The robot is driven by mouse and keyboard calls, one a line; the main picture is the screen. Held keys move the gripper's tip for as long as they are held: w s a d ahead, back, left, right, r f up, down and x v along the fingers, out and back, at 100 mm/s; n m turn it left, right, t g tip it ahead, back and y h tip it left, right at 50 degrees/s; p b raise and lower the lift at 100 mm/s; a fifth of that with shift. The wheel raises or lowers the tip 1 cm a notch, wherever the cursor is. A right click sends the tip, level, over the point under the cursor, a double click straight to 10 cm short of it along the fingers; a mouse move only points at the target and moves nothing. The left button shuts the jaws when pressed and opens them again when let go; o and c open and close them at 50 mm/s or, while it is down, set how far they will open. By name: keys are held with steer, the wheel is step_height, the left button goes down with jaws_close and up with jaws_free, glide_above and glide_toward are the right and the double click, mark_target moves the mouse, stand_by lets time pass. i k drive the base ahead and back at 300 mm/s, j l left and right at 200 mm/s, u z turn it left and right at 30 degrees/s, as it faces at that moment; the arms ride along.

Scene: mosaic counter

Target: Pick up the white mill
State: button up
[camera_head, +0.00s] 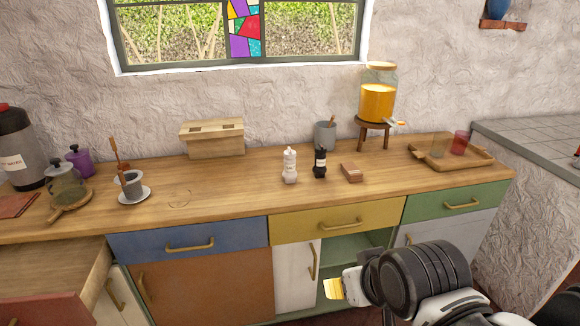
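My gripper (335,289) is in front of the counter, below and to the right of the white mill, at the level of the lower cabinets. It is well apart from the mill. Only part of the gripper shows, with a yellowish tip, so its opening is unclear.
A small brown block (351,172) lies right of the black mill. A grey cup (325,135) and a juice dispenser (377,102) on a stool stand behind. A wooden box (213,138) is at the back. An open drawer (55,285) juts out at left. Counter left of the white mill is clear.

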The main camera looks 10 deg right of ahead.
mark_target(289, 174)
steer(key=i, duration=0.95)
